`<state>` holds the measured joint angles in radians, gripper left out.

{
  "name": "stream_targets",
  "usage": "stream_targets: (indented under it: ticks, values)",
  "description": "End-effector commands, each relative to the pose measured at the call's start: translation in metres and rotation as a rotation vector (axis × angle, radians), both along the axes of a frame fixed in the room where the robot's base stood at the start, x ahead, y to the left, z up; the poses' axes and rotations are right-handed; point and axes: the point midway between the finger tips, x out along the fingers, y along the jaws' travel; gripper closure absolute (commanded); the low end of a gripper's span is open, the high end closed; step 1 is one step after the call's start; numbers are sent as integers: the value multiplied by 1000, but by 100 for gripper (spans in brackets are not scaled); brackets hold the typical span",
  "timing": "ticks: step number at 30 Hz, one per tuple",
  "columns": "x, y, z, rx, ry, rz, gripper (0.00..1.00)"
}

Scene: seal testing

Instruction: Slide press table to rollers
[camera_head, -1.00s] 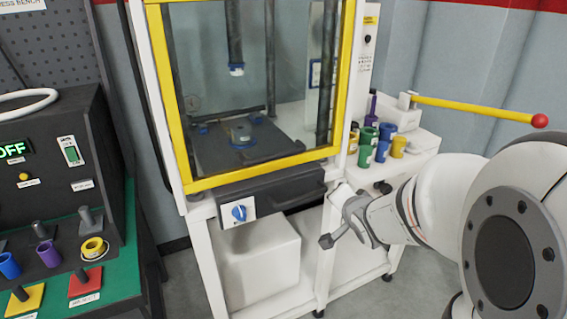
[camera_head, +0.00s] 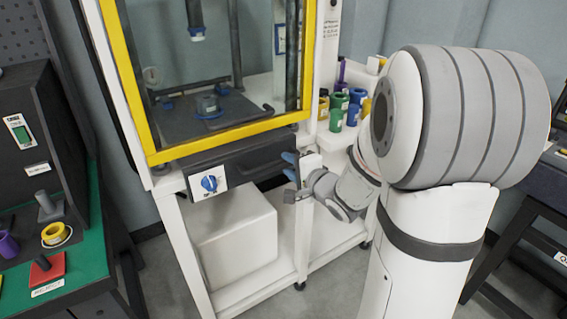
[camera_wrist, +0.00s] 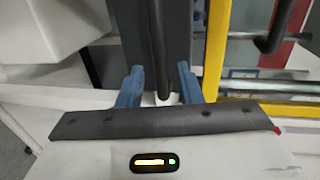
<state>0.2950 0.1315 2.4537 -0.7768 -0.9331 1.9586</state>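The press table (camera_head: 180,124) is a dark plate inside the press, seen through the clear guard, with a small grey and blue part (camera_head: 208,106) on it. A dark front panel (camera_head: 245,160) sits below the guard. My gripper (camera_head: 291,166) is in front of the panel's right end. In the wrist view, the two blue fingers of my gripper (camera_wrist: 160,75) are apart, with a black handle bar (camera_wrist: 161,45) between them and gaps on both sides. I cannot tell how deep the bar sits between the fingers. I cannot make out any rollers.
The yellow guard frame (camera_head: 235,136) is closed above the panel. Green cups (camera_head: 338,110) and other coloured parts stand on the white side shelf. A green-topped bench (camera_head: 88,235) is at the left.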

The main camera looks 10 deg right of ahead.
Motion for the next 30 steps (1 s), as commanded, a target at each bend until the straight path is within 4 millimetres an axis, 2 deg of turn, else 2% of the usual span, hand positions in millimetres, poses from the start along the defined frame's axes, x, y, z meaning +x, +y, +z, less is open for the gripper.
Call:
stream_targets:
  ticks: [3,9,20,30]
  values:
    - [17,7,-6,0,0,2,68]
    - [35,11,-9,-1,1,0,68]
    - [39,12,-8,-2,0,-3,68]
    - [39,12,-8,-2,0,-3,95]
